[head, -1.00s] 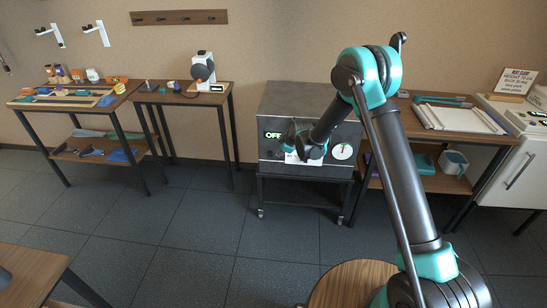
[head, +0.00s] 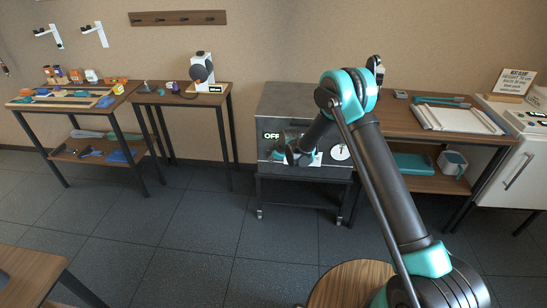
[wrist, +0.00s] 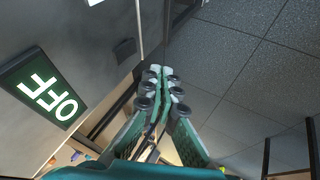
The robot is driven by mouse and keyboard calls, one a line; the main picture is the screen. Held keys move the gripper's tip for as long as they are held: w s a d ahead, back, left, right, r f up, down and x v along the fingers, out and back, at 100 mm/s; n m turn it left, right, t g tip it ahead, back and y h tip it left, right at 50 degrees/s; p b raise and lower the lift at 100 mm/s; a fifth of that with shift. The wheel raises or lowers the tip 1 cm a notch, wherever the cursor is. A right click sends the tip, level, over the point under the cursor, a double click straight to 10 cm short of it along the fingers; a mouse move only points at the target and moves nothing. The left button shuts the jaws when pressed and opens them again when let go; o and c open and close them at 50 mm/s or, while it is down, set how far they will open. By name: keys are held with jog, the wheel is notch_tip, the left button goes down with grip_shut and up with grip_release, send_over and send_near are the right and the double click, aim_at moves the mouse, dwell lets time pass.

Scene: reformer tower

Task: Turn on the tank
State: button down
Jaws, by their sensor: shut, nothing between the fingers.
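The tank (head: 283,105) is a dark grey box on a low wheeled stand against the back wall. Its front has a lit green-and-white display reading OFF (head: 271,136), which also shows large and rotated in the wrist view (wrist: 44,88). A round white gauge (head: 340,152) is on the front's right side. A small dark block (wrist: 124,50) sticks out of the front in the wrist view. My gripper (wrist: 161,72) is shut and empty, close to the front, with the small block to its left in the wrist view. My arm hides part of the front in the head view.
Two tables with small items stand at the left. A round wooden top (head: 345,284) is in the foreground. The floor before the tank is open.

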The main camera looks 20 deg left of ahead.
aim_at(269, 154)
jog(key=w+a+f, duration=0.3)
jog(key=w+f, duration=0.1)
jog(key=w, duration=0.1)
jog(key=shift+w+f, duration=0.35)
jog(key=shift+a, duration=0.1)
jog(key=shift+w, duration=0.1)
jog(key=shift+w+a+f, duration=0.1)
jog(key=shift+w+f, duration=0.05)
jog(key=shift+w, duration=0.1)
